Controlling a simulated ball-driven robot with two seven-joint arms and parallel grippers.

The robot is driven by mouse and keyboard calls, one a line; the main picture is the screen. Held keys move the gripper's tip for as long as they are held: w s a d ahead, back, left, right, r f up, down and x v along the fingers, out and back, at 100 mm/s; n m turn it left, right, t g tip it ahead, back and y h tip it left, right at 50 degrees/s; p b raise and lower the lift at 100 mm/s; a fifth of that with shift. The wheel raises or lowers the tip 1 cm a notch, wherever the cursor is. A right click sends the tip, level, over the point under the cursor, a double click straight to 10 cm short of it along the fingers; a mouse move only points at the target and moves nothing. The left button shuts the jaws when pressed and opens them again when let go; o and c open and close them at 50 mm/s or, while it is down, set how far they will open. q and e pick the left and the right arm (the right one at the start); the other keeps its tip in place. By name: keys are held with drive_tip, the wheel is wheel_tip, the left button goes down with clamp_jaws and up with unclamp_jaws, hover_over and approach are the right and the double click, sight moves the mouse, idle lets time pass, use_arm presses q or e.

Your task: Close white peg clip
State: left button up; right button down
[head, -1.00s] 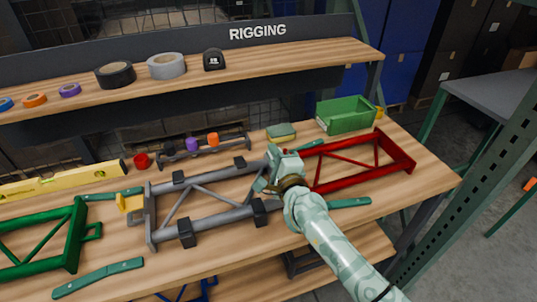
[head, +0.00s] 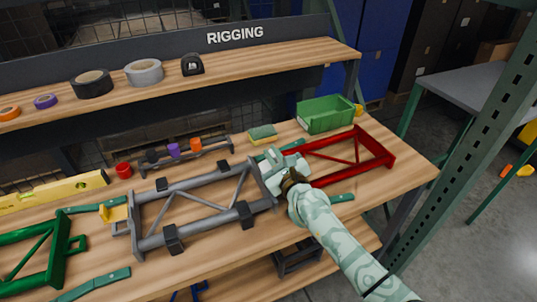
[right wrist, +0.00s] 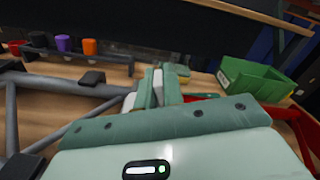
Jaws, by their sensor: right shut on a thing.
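My right gripper (head: 278,166) is at the right end of the grey frame (head: 200,192), where it meets the red frame (head: 350,150). In the right wrist view its two green fingers are shut on a narrow white piece (right wrist: 157,86), which looks like part of the white peg clip. Another white bit (right wrist: 129,102) shows just left of the fingers. The rest of the clip is hidden by the hand, so I cannot tell how far it is closed. My left gripper is not in view.
A yellow clip (head: 113,214) sits between the green frame (head: 36,252) and the grey frame. Black blocks sit on the grey rails. Behind are a rack of coloured pegs (head: 186,155), a sponge (head: 262,133) and a green bin (head: 325,114). The front right tabletop is mostly clear.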

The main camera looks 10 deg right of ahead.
drive_tip(key=shift+w+d+f+m+b, duration=0.1)
drive_tip(key=shift+d+f+m+b, duration=0.2)
drive_tip(key=shift+m, duration=0.45)
drive_tip(key=shift+d+f+m, duration=0.15)
drive_tip(key=shift+f+m, duration=0.2)
drive_tip(key=shift+m, duration=0.45)
drive_tip(key=shift+w+d+f+m+b, duration=0.1)
drive_tip(key=shift+d+f+m+b, duration=0.2)
drive_tip(key=shift+m, duration=0.45)
drive_tip(key=shift+a+f, duration=0.1)
drive_tip(key=c, duration=1.5)
unclamp_jaws()
drive_tip(key=shift+s+p, duration=0.25)
drive_tip(key=shift+p, duration=0.05)
drive_tip(key=p+v, duration=0.2)
drive_tip(key=v, duration=1.4)
drive_tip(key=shift+p, duration=0.3)
